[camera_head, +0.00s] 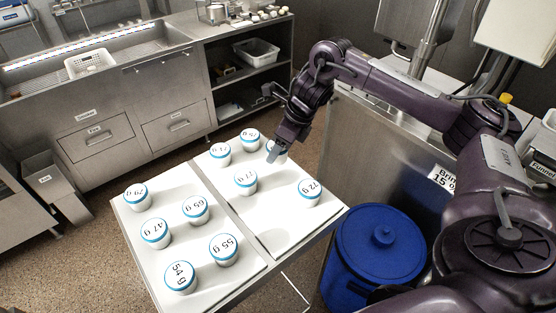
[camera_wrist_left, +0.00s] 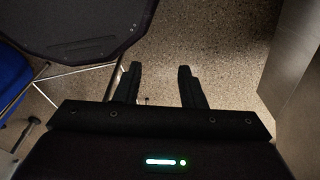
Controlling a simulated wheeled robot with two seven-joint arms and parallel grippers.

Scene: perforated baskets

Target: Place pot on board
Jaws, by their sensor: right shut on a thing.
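Several white pots with blue rims and printed gram labels stand on two white boards, the left board (camera_head: 204,248) and the right board (camera_head: 272,221). The left board bears pots such as 54 g (camera_head: 181,279), 55 g (camera_head: 223,250) and 65 g (camera_head: 195,211). The right board bears pots such as 72 g (camera_head: 308,194). My right gripper (camera_head: 275,151) is shut on a pot (camera_head: 281,158) at the far right corner of the right board; its label is mostly hidden, and I cannot tell whether it touches the board. My left gripper (camera_wrist_left: 158,70) is open and empty above the floor.
A blue lidded bin (camera_head: 376,255) stands right of the boards' table. Open speckled floor (camera_head: 75,240) lies to the left.

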